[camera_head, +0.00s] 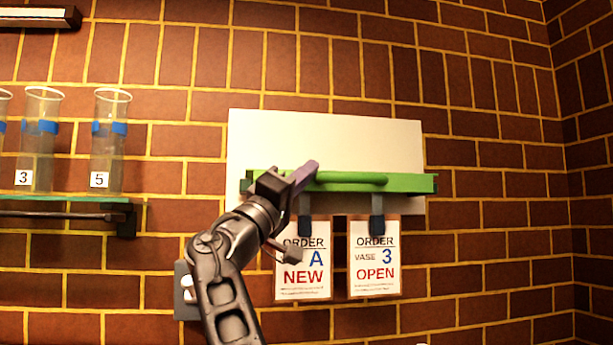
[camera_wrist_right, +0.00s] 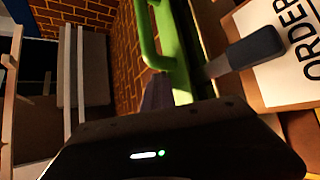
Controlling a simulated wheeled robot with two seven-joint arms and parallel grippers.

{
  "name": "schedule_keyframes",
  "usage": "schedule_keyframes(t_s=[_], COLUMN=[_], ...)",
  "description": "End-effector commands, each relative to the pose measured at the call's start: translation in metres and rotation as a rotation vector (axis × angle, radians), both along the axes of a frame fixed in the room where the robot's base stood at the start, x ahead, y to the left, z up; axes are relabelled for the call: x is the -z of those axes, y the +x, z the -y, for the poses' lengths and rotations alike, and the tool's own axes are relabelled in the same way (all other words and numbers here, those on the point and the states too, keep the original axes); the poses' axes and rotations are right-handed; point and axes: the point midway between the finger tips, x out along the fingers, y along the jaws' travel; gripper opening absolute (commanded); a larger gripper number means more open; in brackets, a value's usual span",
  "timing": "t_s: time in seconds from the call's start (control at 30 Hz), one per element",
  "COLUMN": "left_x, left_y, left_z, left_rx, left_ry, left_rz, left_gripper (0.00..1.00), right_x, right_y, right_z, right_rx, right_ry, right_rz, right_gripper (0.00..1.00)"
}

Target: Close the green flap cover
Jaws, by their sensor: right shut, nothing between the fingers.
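The green flap cover (camera_head: 408,184) shows as a narrow, nearly edge-on strip in front of a white board (camera_head: 325,135). A rounded green handle (camera_head: 350,178) runs along it. My right gripper (camera_head: 303,176) is shut and empty at the left part of the flap, with its purple fingers beside the handle's left end. Whether they touch is unclear. The wrist view shows the green flap (camera_wrist_right: 183,60) and its handle (camera_wrist_right: 146,35) close up, with the dark fingers (camera_wrist_right: 157,92) next to them. My left gripper is not in view.
Two order cards, A NEW (camera_head: 303,268) and VASE 3 OPEN (camera_head: 374,270), hang from dark clips below the flap. A grey wall plate (camera_head: 184,300) is partly behind my arm. Clear vases (camera_head: 108,150) stand on a shelf (camera_head: 60,205) at left. The brick wall at right is clear.

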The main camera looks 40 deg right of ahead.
Motion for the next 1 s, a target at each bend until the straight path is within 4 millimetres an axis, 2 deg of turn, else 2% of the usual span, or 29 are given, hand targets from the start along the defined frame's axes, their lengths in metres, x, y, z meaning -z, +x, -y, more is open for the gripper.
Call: schedule_keyframes(t_s=[0.03, 0.2, 0.77, 1.0], left_x=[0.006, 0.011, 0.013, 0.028], left_y=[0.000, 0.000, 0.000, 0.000], left_z=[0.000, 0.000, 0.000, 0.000], left_rx=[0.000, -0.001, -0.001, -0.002], left_ry=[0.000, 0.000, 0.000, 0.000], left_rz=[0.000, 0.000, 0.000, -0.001], left_gripper=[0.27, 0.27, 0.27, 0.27], right_x=[0.006, 0.013, 0.019, 0.038], right_y=[0.000, 0.002, 0.005, 0.011], right_z=[0.000, 0.001, 0.002, 0.002], right_rx=[0.000, 0.000, 0.001, 0.001], right_ry=[0.001, 0.003, 0.010, 0.008], right_rz=[0.000, -0.001, -0.007, -0.008], right_gripper=[0.00, 0.00, 0.00, 0.00])
